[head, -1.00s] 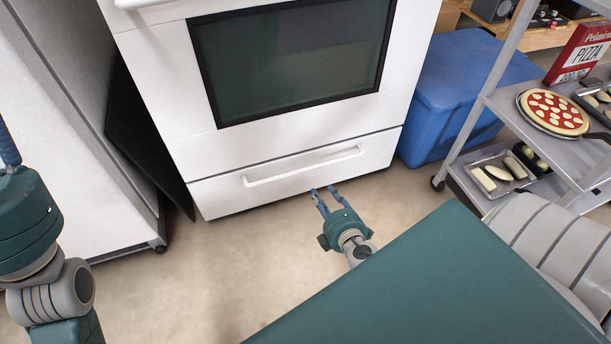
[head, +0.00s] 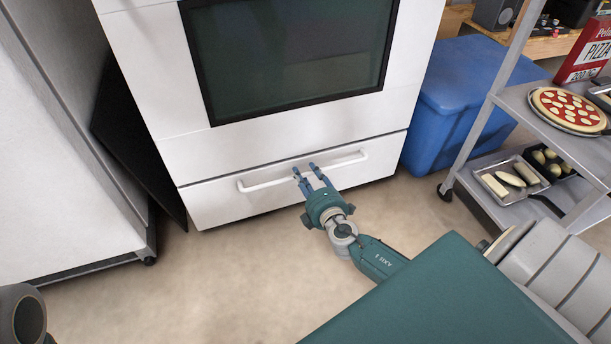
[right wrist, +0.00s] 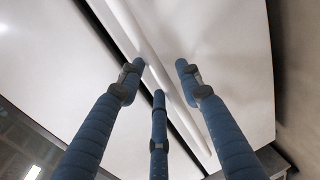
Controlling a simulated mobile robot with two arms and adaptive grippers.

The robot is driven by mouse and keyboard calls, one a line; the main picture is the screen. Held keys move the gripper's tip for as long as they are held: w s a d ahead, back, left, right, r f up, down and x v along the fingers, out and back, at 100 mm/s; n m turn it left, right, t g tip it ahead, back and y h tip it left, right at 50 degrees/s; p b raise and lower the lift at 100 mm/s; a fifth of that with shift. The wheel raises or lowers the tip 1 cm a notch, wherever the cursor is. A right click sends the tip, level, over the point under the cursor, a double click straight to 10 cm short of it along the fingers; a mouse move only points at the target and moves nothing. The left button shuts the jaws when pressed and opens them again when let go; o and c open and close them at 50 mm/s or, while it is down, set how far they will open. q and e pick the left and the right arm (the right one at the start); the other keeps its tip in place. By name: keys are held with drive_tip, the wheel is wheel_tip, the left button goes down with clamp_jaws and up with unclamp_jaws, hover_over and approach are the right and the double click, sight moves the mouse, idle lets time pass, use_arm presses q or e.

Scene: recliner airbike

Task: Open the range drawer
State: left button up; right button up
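The range drawer (head: 220,200) is the white bottom panel of the range, with a white bar handle (head: 265,184) across its front. The drawer looks shut. My right gripper (head: 308,172) is at the middle of the handle, its blue fingers apart. In the right wrist view the open fingers (right wrist: 165,75) point at the handle (right wrist: 150,55), which runs diagonally past the fingertips. Whether a finger touches the handle, I cannot tell. My left gripper is out of view; only a part of my left arm shows at the lower left.
The range's oven door with its dark window (head: 290,60) is above the drawer. A white appliance (head: 50,170) stands at the left. A blue bin (head: 465,85) and a grey cart (head: 540,110) with pizza and trays stand at the right. The floor (head: 210,280) before the range is clear.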

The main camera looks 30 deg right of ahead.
drive_tip(key=shift+w+d+f, duration=0.1)
drive_tip(key=shift+w+d, duration=0.05)
drive_tip(key=shift+w, duration=0.4)
clamp_jaws()
drive_tip(key=shift+s, duration=0.1)
